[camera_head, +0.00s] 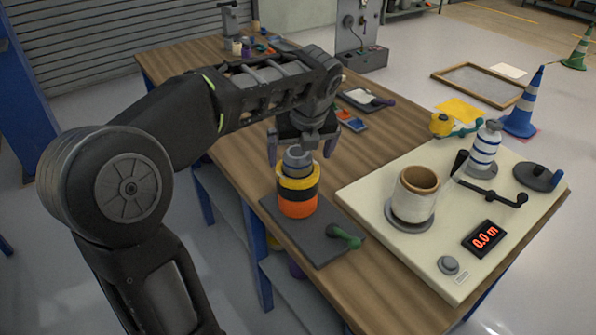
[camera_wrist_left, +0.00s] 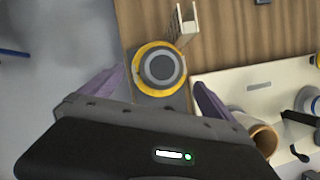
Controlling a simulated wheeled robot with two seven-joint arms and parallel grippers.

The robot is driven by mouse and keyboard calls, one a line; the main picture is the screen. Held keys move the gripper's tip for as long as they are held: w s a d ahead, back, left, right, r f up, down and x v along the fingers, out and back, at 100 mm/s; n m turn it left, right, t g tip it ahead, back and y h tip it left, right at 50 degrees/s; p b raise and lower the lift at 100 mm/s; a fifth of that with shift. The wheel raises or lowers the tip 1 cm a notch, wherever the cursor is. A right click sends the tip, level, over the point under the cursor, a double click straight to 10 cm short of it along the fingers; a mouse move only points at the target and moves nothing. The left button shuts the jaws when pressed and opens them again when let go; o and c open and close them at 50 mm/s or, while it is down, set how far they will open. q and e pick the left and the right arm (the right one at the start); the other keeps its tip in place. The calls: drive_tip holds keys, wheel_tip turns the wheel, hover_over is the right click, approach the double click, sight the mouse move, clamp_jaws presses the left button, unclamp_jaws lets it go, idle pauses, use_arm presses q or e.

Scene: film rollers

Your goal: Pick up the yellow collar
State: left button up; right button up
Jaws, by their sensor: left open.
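The yellow collar (camera_head: 298,183) is the top ring of a stack, above a black ring (camera_head: 298,194) and an orange ring (camera_head: 298,207). A grey post (camera_head: 298,159) stands up through the stack, which sits on a dark base plate (camera_head: 291,237). In the left wrist view the yellow collar (camera_wrist_left: 143,82) shows from above as a ring around the grey centre. My left gripper (camera_head: 301,157) is open above the collar, its fingers pointing down around the post's top. In the wrist view the fingers lie on either side and below the stack. My right gripper is not in view.
A green-knobbed lever (camera_head: 344,236) lies on the base plate. To the right, a cream panel (camera_head: 370,196) carries a white roll (camera_head: 414,194), a striped roller (camera_head: 484,150) and a red display (camera_head: 485,237). A phone-like item (camera_head: 352,121) lies behind.

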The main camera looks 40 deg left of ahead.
use_arm(q)
drive_tip(key=shift+w+f, duration=0.1)
drive_tip(key=shift+f, duration=0.1)
drive_tip(key=x, duration=0.5)
drive_tip(key=shift+a+f, duration=0.1)
drive_tip(key=shift+c, duration=0.2)
idle(0.4)
drive_tip(key=c, duration=1.2)
